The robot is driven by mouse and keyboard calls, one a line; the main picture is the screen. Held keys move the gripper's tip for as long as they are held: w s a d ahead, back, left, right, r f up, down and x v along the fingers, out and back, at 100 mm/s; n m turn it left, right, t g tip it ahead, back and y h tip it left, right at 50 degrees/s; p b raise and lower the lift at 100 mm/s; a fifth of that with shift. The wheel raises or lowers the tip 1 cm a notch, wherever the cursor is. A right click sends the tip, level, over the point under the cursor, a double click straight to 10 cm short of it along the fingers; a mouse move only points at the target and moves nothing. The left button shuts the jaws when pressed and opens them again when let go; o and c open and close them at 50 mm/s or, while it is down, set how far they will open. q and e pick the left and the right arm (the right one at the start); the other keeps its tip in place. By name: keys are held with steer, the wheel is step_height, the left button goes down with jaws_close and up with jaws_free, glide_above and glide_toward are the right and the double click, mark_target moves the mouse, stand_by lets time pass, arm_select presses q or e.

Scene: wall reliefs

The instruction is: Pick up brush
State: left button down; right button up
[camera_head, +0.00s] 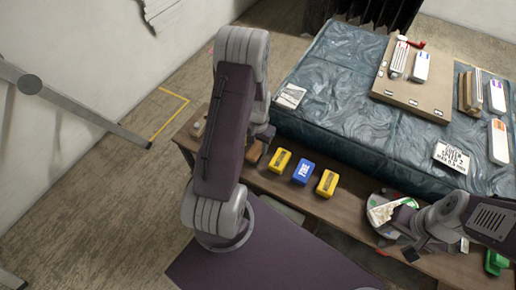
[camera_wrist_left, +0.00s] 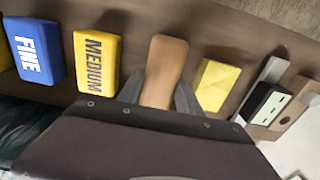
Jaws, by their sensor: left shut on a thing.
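The brush shows as a wooden handle (camera_wrist_left: 164,68) between the two dark fingers of my left gripper (camera_wrist_left: 158,92) in the left wrist view. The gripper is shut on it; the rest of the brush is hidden. In the head view a bit of the brown handle (camera_head: 254,153) shows beside my left gripper (camera_head: 263,137), mostly hidden by my arm. It is low over the wooden bench, and I cannot tell if the brush touches it. My right gripper (camera_head: 412,250) is at the bench's right part, near a round tray; its jaws are unclear.
Yellow and blue sanding blocks (camera_head: 303,172) stand in a row on the wooden bench (camera_head: 345,205). A yellow block (camera_wrist_left: 216,84) sits right beside the handle. Behind is a sheet-covered table (camera_head: 340,75) with a board and bottles. A round tray (camera_head: 381,196) holds a white-green item.

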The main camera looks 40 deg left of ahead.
mark_target(258, 145)
arm_select(q)
steer(key=shift+w+r+p, duration=0.1)
steer(key=shift+r+p, duration=0.4)
steer(key=shift+r, duration=1.5)
steer(key=w+d+r+p, duration=0.1)
steer(key=w+d+r, duration=0.4)
steer(key=d, duration=0.5)
step_height(258, 145, up, 2)
steer(key=shift+w+d, duration=0.15)
